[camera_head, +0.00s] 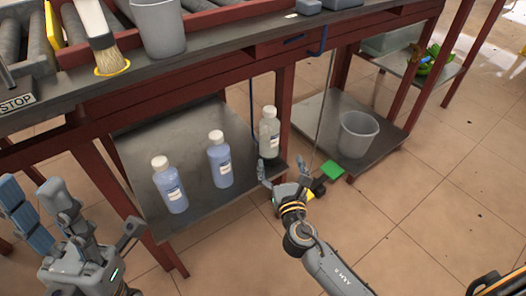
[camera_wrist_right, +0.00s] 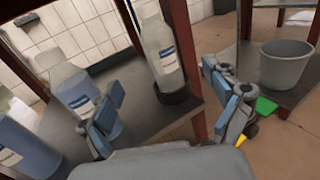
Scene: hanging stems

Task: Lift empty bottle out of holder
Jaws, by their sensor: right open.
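The bottle (camera_head: 269,132) with the palest contents, which looks empty, stands upright at the right end of the lower shelf. It has a white cap and a label, and its base sits in a dark round holder (camera_wrist_right: 178,95). In the right wrist view the bottle (camera_wrist_right: 160,48) shows ahead between my finger sides. My right gripper (camera_head: 283,173) is open and empty, just in front of the holder and low; I see no contact with the bottle. In the wrist view the fingers (camera_wrist_right: 163,82) are wide apart. My left gripper (camera_head: 45,208) is at the lower left, fingers apart and empty.
Two blue-filled bottles (camera_head: 220,160) (camera_head: 170,185) stand to the left on the shelf (camera_head: 210,218). Red table legs (camera_head: 283,110) and the worktop above bound the space. A grey bucket (camera_head: 357,135) stands right. A green piece (camera_head: 332,170) is beside my right gripper.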

